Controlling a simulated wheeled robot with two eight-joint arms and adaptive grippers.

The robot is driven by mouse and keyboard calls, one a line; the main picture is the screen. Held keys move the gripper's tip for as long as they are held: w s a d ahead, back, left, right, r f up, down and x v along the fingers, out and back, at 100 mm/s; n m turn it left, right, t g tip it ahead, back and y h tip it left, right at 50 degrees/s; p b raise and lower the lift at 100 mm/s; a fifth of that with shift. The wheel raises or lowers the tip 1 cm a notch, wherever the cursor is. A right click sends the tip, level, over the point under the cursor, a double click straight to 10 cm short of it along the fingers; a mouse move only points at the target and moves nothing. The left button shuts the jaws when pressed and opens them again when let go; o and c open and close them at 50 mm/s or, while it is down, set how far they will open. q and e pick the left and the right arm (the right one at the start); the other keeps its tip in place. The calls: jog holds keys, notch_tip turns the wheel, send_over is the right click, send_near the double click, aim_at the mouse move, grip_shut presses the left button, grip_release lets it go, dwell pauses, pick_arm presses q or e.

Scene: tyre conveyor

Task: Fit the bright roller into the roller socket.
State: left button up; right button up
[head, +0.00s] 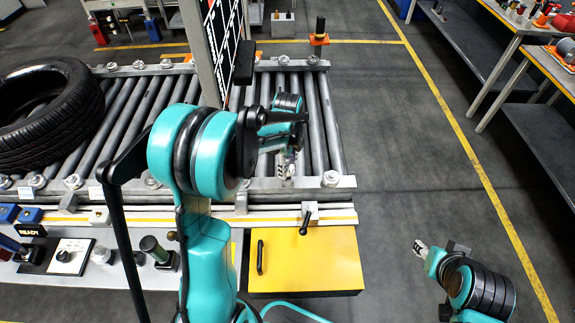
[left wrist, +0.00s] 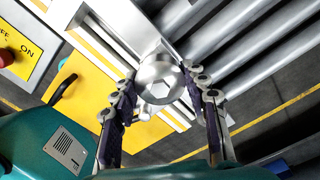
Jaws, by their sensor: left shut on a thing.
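My left gripper (head: 289,166) reaches over the near rail of the conveyor, close to its right end. In the left wrist view its two fingers (left wrist: 163,92) are shut on the bright roller (left wrist: 160,78). I see the roller's shiny round end with a hexagon in its middle; its length is hidden behind that end. The roller socket cannot be told apart from the rail here; my arm and gripper cover part of that stretch. My right gripper (head: 421,248) is at the lower right over the floor, apart from everything; its finger opening is too small to judge.
The conveyor's rollers (head: 327,115) lie between two rails. A black tyre (head: 45,100) rests on them at the left. A yellow cabinet (head: 305,262) with a dark handle stands below the near rail. Tables (head: 500,55) stand at the upper right. The floor between is clear.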

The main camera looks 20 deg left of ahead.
aim_at(288, 165)
pick_arm(q)
jog(key=shift+f+b, duration=1.35)
jog(key=shift+f, duration=0.4)
jog(key=o, duration=1.4)
jog(key=shift+r, duration=0.1)
notch_tip(288, 165, up, 12)
jog(key=shift+f, duration=0.1)
jog(key=s+d+n+t, duration=0.2)
jog(key=s+n, duration=0.3)
jog(key=n, duration=0.1)
jog(key=s+d+n+t, duration=0.2)
jog(key=s+d+n, duration=0.1)
jog(key=s+n, duration=0.3)
jog(key=s+d+n+t, duration=0.2)
jog(key=s+n+t, duration=0.1)
jog(key=s+n, duration=0.3)
jog(key=shift+d+n, duration=0.25)
jog(key=shift+n, duration=0.15)
